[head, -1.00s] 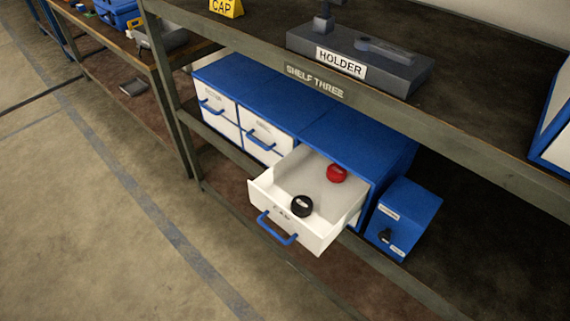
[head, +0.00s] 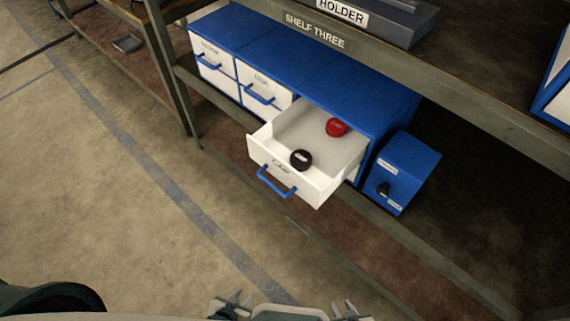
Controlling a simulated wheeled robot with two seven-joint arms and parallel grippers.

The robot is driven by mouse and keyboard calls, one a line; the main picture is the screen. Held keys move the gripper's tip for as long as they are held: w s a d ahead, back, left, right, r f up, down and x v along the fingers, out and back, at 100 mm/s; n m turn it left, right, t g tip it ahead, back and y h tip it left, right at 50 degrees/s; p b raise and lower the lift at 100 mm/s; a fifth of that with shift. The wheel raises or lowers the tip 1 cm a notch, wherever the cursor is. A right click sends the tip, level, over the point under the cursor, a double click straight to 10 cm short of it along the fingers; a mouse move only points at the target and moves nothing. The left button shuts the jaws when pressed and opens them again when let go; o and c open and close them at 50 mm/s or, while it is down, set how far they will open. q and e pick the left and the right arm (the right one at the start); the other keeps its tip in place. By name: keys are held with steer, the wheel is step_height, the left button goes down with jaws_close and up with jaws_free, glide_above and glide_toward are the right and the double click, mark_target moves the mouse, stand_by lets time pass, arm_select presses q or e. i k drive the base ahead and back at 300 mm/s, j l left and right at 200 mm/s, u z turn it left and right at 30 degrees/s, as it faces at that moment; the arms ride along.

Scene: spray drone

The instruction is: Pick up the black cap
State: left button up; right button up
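The black cap (head: 301,160) lies in the open white drawer (head: 262,150), near its front wall. A red cap (head: 337,127) lies further back in the same drawer. The drawer has a blue handle (head: 277,182) and is pulled out of the blue cabinet (head: 345,82). My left gripper (head: 241,299) and my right gripper (head: 344,309) show at the bottom edge, well below the drawer and away from both caps. Their small fingertips look apart, with nothing between them. The rest of both arms is mostly out of view.
A blue box (head: 402,172) with a black knob stands just right of the drawer. Shut drawers (head: 262,92) are to its left. The shelf edge marked SHELF THREE (head: 314,30) runs above the cabinet. The floor (head: 110,200) at left is clear.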

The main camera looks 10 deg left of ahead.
mark_target(300, 159)
steer(key=i+j, duration=0.1)
steer(key=j, duration=0.4)
steer(key=i+j, duration=0.1)
steer(key=j, duration=0.4)
steer(key=i+j, duration=0.1)
steer(key=j, duration=0.4)
steer(key=i+j, duration=0.1)
steer(key=j, duration=0.35)
steer(key=z, duration=1.75)
